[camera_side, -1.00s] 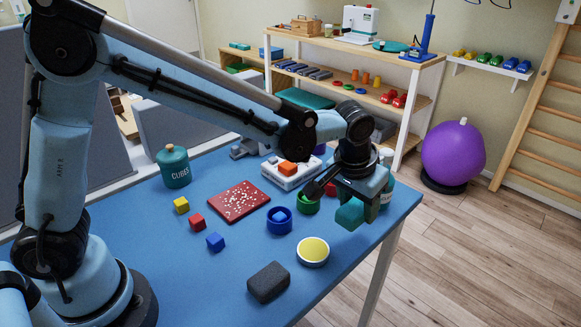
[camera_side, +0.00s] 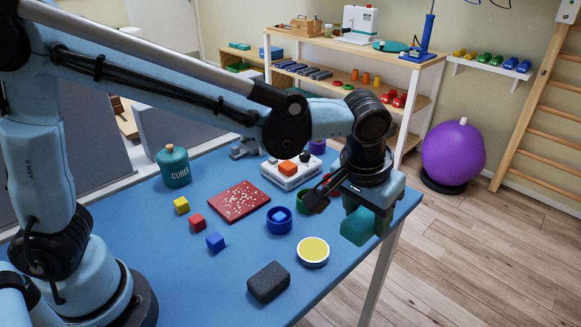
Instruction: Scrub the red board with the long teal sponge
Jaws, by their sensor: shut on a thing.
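The red board (camera_side: 240,202) lies flat on the blue table, left of the middle, with many pale specks scattered over its top. My gripper (camera_side: 366,212) is at the table's right edge, pointing down. It is shut on the teal sponge (camera_side: 356,229), which hangs below the fingers. The gripper and sponge are well to the right of the board, apart from it. I cannot tell whether the sponge touches the table.
Between board and gripper stand a blue ring-shaped cup (camera_side: 279,221) and a green one (camera_side: 304,203), partly hidden.

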